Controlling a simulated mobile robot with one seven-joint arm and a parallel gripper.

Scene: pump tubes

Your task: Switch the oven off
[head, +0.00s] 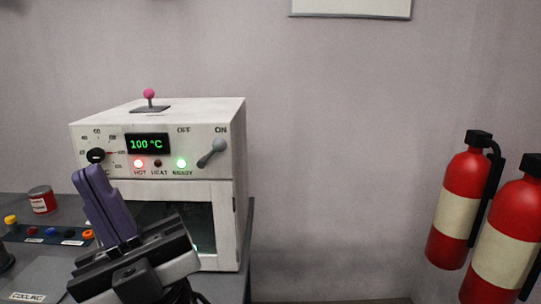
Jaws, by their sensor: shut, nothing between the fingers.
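The white oven (241,200) stands on the grey table in the left half of the head view. Its display (147,144) reads 100 °C in green. The grey lever switch (212,153) on the right of its front panel has its tip up toward the "ON" label. The red HOT light and the green light beside it glow; the HEAT light between them is dark. My gripper (85,176) is in front of the oven's lower left, its purple fingers shut and empty, pointing up toward the panel. It is left of and below the lever and hides part of the oven door.
A dial (96,155) is on the panel's left and a pink-knobbed lever (149,96) on the oven top. A red can (42,200) and a strip with coloured pieces (45,234) lie left. Fire extinguishers (461,205) are at far right. Space right of the oven is clear.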

